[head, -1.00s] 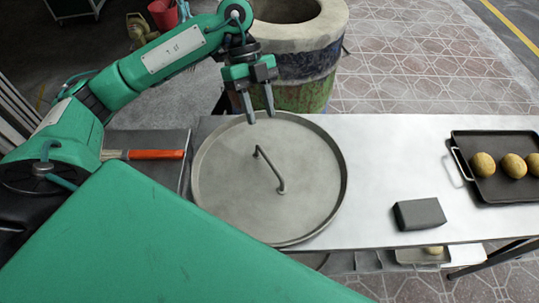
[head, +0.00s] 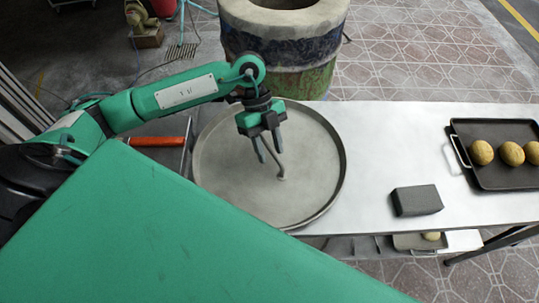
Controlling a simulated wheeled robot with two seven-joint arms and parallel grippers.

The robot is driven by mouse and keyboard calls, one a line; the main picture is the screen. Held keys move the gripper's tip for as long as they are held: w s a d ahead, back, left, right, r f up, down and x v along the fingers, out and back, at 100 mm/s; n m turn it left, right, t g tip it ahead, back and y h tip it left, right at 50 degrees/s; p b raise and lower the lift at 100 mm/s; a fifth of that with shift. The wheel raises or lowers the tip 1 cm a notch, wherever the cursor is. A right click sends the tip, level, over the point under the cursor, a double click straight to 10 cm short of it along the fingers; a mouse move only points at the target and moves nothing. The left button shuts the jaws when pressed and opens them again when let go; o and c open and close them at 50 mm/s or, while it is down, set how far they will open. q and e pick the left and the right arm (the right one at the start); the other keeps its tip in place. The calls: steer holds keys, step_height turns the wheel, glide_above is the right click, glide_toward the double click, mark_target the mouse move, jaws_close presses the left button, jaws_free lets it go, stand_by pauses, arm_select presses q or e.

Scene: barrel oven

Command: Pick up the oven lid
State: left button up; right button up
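The oven lid (head: 235,195) is a round grey metal disc with a raised rim, lying flat on the left part of the metal table. Its bent rod handle (head: 280,168) stands up at the middle, partly hidden by my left gripper. My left gripper (head: 269,157) is over the lid at the handle, pointing down, with its two fingers apart. I cannot tell whether the handle is between the fingers or just behind them. My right gripper is not in view. The barrel oven (head: 283,52) stands behind the table with its round top open.
The metal table (head: 385,150) is clear between the lid and a dark grey block (head: 416,200). A black tray (head: 500,176) with round dough-like balls lies at the right. A red-handled tool (head: 157,141) lies left of the lid.

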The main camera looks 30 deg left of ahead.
arm_select(q)
steer(key=shift+d+f, duration=0.1)
steer(key=shift+f, duration=0.05)
jaws_close()
stand_by(0.4)
